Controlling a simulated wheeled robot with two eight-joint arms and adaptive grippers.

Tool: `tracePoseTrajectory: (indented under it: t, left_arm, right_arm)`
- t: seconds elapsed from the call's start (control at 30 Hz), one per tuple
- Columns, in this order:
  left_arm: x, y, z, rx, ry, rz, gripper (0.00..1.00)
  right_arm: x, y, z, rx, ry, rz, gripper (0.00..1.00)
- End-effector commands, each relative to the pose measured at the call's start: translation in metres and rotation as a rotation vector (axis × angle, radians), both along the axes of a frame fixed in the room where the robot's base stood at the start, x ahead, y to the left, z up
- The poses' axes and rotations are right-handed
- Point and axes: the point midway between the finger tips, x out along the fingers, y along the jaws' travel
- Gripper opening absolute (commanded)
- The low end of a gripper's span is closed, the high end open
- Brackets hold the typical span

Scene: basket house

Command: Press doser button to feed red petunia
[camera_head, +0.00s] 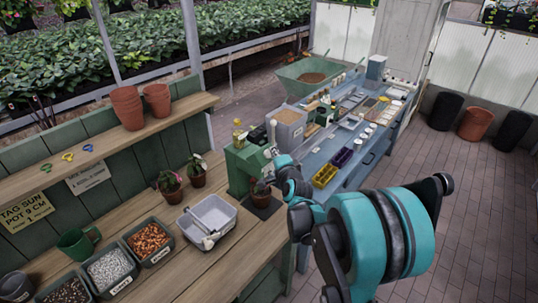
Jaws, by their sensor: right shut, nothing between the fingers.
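The green doser (240,165) stands at the right end of the wooden bench. A small potted plant (261,193) sits on a dark pad at its front. Two more potted plants (171,187) (196,172) stand to the left, with small reddish spots on them; flower colours are too small to tell surely. My right gripper (270,153) is shut and empty, with its tip close to the doser's front, above the potted plant. I cannot tell whether it touches the doser. The doser's button does not show clearly. My left gripper is not in view.
A grey tray (222,232) with a scoop lies in front of the plants. Terracotta pots (127,108) stand on the shelf. A blue workbench (340,180) is behind my right arm.

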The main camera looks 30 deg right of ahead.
Motion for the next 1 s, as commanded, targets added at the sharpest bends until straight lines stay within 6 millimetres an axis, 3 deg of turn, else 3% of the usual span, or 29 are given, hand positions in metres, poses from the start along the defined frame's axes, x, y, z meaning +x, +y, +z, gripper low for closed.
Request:
tracePoseTrajectory:
  t: [1.0]
  left_arm:
    - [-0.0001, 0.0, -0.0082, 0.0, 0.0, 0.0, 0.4]
  right_arm:
    - [0.0066, 0.003, -0.0076, -0.002, 0.0, 0.0, 0.0]
